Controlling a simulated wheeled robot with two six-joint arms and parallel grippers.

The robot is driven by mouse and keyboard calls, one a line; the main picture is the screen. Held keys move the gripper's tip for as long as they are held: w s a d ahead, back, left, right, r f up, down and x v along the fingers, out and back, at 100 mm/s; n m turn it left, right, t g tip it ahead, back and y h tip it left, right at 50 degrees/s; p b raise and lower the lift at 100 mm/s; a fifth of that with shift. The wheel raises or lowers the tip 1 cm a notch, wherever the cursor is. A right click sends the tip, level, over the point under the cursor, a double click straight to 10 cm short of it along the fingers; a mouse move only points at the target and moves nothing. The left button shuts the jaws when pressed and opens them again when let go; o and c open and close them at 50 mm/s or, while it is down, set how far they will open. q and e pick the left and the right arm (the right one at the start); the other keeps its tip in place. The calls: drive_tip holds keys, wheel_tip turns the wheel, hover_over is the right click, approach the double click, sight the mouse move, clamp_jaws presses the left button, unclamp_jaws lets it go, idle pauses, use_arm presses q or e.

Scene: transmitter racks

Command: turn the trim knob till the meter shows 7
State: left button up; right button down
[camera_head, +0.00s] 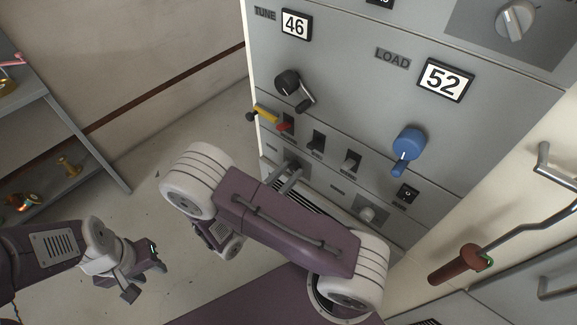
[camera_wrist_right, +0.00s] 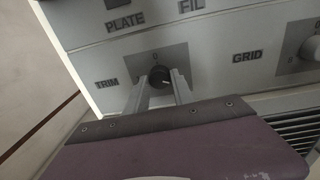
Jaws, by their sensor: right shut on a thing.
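The dark trim knob (camera_wrist_right: 159,75) sits on a grey square plate next to the TRIM label (camera_wrist_right: 107,83) in the right wrist view. A small mark shows above it on the plate. My right gripper (camera_wrist_right: 162,82) has its two fingers on either side of the knob and is shut on it. In the head view the right gripper (camera_head: 292,170) reaches the low part of the rack front, and the knob is mostly hidden there. My left gripper (camera_head: 146,278) is open and empty at the lower left, away from the rack. No meter with a needle is in view.
The grey rack (camera_head: 350,100) carries a TUNE counter (camera_head: 295,24) at 46 and a LOAD counter (camera_head: 445,79) at 52. A black crank (camera_head: 288,82), blue handle (camera_head: 408,143) and several switches sit close above my right gripper. A shelf (camera_head: 60,125) stands left.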

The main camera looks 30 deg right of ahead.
drive_tip(key=shift+n+p, duration=0.85)
drive_tip(key=shift+n, duration=0.05)
drive_tip(key=c, duration=1.1)
unclamp_jaws()
drive_tip(key=v, duration=0.9)
drive_tip(key=shift+a, duration=0.1)
